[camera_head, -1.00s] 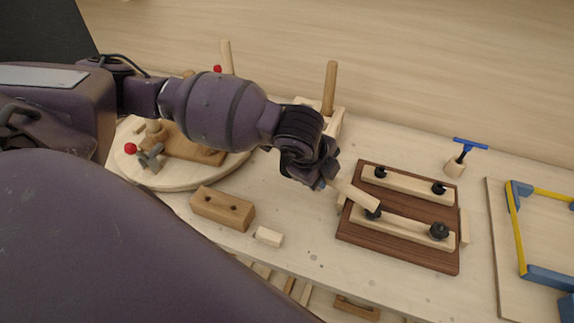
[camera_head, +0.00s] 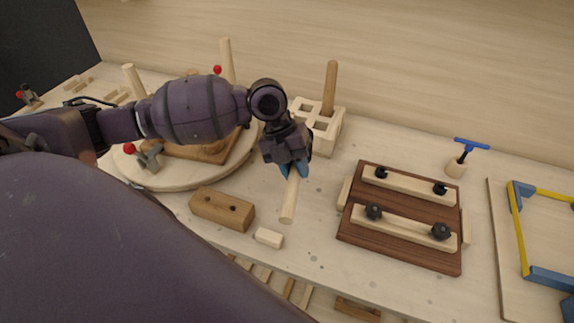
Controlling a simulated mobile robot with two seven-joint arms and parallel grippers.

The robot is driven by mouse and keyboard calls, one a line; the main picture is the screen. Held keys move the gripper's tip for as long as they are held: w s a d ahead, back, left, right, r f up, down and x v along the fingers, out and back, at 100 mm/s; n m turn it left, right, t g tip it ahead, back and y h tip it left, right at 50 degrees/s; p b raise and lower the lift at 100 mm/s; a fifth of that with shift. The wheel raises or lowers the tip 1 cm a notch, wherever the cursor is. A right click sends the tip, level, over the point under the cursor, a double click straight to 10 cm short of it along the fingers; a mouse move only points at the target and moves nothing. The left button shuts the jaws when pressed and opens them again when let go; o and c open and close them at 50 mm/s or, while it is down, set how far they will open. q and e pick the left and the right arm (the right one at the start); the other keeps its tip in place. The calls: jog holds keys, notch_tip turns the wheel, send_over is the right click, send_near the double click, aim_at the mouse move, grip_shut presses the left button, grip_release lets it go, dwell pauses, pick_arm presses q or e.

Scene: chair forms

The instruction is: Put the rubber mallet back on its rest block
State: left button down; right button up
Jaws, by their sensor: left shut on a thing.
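My left gripper (camera_head: 294,170) is shut on a pale wooden handle (camera_head: 289,203), which I take to be the rubber mallet's. The handle hangs tilted below the blue fingertips, its free end pointing down over the bench. No mallet head is visible; it may be hidden by the gripper. The rest block cannot be told for certain. My right gripper is not in view.
Right of the handle is a dark clamping board (camera_head: 350,233) with black knobs. Behind the gripper stands a pale slotted holder (camera_head: 327,133) with an upright wooden handle. A round board (camera_head: 175,180) lies left, partly behind my arm. A blue-handled tool (camera_head: 470,145) stands far right.

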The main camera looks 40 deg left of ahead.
pick_arm(q)
jog(key=f+b, duration=0.1)
jog(key=a+f+m+b, duration=0.1)
jog(key=f, duration=0.1)
jog(key=a+f+m+g+b, duration=0.1)
jog(key=shift+s+f+b, duration=0.15)
jog(key=shift+f+b, duration=0.15)
jog(key=shift+b, duration=0.05)
jog(key=shift+f, duration=0.2)
dwell(0.6)
